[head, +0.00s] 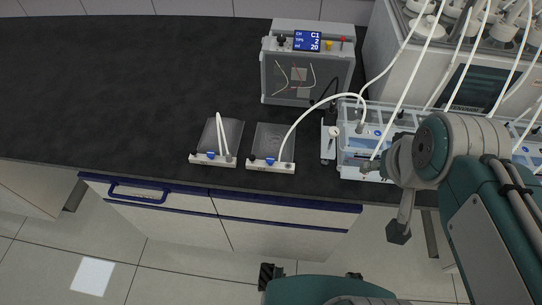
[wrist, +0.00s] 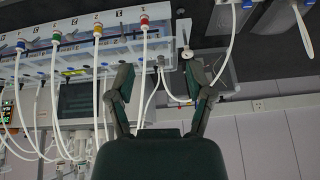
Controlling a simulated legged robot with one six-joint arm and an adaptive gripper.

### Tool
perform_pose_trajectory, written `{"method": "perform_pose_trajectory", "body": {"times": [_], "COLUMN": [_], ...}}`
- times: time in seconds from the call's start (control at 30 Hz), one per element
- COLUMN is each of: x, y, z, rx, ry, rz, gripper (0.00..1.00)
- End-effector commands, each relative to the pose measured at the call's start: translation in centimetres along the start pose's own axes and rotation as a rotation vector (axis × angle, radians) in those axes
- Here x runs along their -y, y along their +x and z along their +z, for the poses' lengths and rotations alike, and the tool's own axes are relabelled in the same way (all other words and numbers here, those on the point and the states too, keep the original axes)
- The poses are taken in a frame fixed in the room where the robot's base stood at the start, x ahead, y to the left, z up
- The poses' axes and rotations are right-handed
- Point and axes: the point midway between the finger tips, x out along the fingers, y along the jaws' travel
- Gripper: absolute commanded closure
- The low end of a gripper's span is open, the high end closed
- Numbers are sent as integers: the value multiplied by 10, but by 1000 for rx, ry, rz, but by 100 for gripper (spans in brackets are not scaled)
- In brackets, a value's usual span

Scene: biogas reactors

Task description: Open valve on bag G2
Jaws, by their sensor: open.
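Two flat, clear gas bags lie on the dark bench in the head view, each with a white front strip and a blue valve. The left bag (head: 226,132) has its blue valve (head: 211,155) on its front strip. The right bag (head: 272,138) has its blue valve (head: 270,162) and a white tube rising from its strip. Their labels are too small to read, so I cannot tell which is G2. My gripper (wrist: 157,65) is open and empty in the wrist view. In the head view my arm's end is to the right of both bags, apart from them.
A clear-walled gas meter box (head: 308,70) with a blue display stands behind the bags. A rack with clear bottles (head: 352,150) and white tubes is on the right, near my arm. The bench is clear to the left.

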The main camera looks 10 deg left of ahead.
Motion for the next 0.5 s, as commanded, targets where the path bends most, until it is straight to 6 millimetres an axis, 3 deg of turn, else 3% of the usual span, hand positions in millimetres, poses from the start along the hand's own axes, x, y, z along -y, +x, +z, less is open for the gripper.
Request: {"method": "perform_pose_trajectory", "body": {"times": [0.27,0.5], "x": [43,87], "y": [34,77], "z": [-42,-70], "rx": [208,408], "ry": [348,662], "rz": [-75,-70], "gripper": [33,33]}}
